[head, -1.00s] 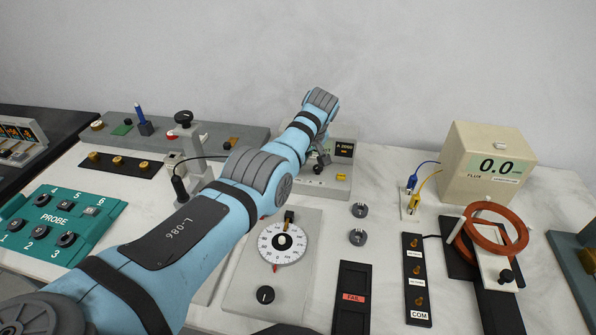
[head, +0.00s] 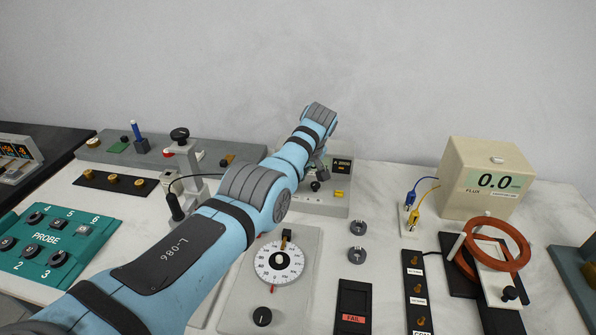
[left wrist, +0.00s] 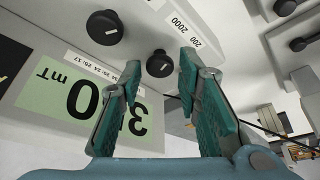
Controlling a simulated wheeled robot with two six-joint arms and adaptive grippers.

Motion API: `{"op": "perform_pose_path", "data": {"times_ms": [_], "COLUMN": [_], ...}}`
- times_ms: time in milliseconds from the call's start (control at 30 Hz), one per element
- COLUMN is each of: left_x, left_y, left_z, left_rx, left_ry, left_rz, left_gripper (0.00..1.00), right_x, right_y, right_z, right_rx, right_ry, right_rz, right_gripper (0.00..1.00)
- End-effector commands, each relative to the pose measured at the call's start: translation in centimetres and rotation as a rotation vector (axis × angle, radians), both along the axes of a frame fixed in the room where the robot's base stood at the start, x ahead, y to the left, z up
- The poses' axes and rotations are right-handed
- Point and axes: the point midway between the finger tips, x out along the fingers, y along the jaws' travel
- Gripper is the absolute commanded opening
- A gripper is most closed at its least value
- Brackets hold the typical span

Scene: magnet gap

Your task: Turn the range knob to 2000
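The meter (head: 312,207) stands at the back middle in the head view, partly covered by my left arm. In the left wrist view its range knob (left wrist: 159,63) is black and round, beside a white label (left wrist: 182,27) reading 200 and 2000. A pale line shows on the knob, but I cannot tell which value it marks. My left gripper (left wrist: 157,75) is open, its teal fingers on either side of the knob; contact is not visible. In the head view it is mostly hidden behind the wrist. My right gripper is out of view.
A second black knob (left wrist: 104,27) and an upside-down green mT display (left wrist: 85,100) sit close by. A round white dial (head: 280,262) lies in front of the meter. A cream flux box (head: 490,180) stands at the right, and a teal probe box (head: 48,240) at the left.

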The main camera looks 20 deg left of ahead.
Motion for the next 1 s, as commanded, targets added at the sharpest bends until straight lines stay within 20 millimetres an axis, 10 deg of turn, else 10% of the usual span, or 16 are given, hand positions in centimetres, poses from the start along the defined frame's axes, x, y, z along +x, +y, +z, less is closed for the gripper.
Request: {"op": "perform_pose_path", "data": {"times_ms": [500, 1000], "left_x": [-2.1, -2.2], "left_y": [-3.7, -3.9], "left_z": [10.1, 10.6], "left_rx": [-0.002, -0.002], "left_ry": [0.000, 0.001], "left_rz": [0.000, 0.000], "left_gripper": [0.31, 0.31], "right_x": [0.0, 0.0], "right_y": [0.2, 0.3], "right_z": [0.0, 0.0], "right_rx": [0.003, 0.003], "right_ry": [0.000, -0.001], "right_rz": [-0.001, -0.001], "right_gripper": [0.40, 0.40]}}
